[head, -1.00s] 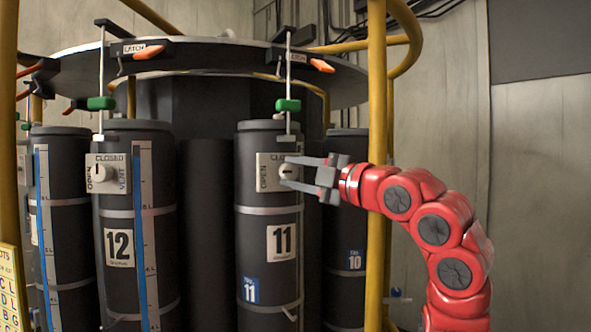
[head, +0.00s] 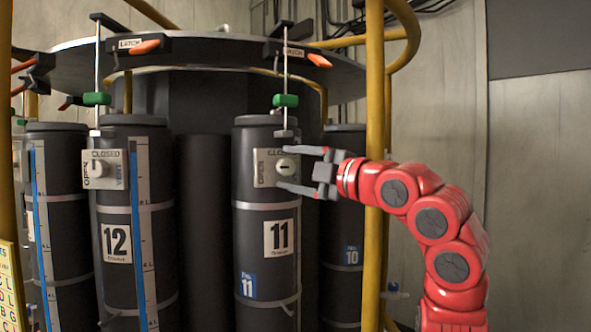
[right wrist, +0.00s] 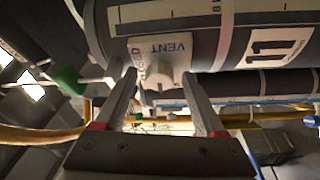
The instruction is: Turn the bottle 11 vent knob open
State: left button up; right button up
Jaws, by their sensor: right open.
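Bottle 11 (head: 266,215) is a dark upright cylinder with a number 11 label. It also shows in the right wrist view (right wrist: 198,45). Its vent knob (head: 285,167) is round and pale, on a white plate (head: 262,169) marked OPEN and CLOSED. A short dark mark on the knob looks roughly horizontal in the head view. My right gripper (head: 282,168) is open, with one finger above and one below the knob; neither clearly touches it. In the right wrist view the knob (right wrist: 160,82) shows between the spread fingers. My left gripper is not in view.
Bottle 12 (head: 117,275) with its own vent knob (head: 97,169) stands left; bottle 10 (head: 345,285) stands behind right. A yellow post (head: 374,250) stands close to my right arm.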

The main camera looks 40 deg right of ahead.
jog(key=shift+s+d+f, duration=0.1)
jog(key=shift+s, duration=0.45)
jog(key=b+v, duration=0.5)
jog(key=v, duration=1.1)
jog(key=shift+s, duration=0.15)
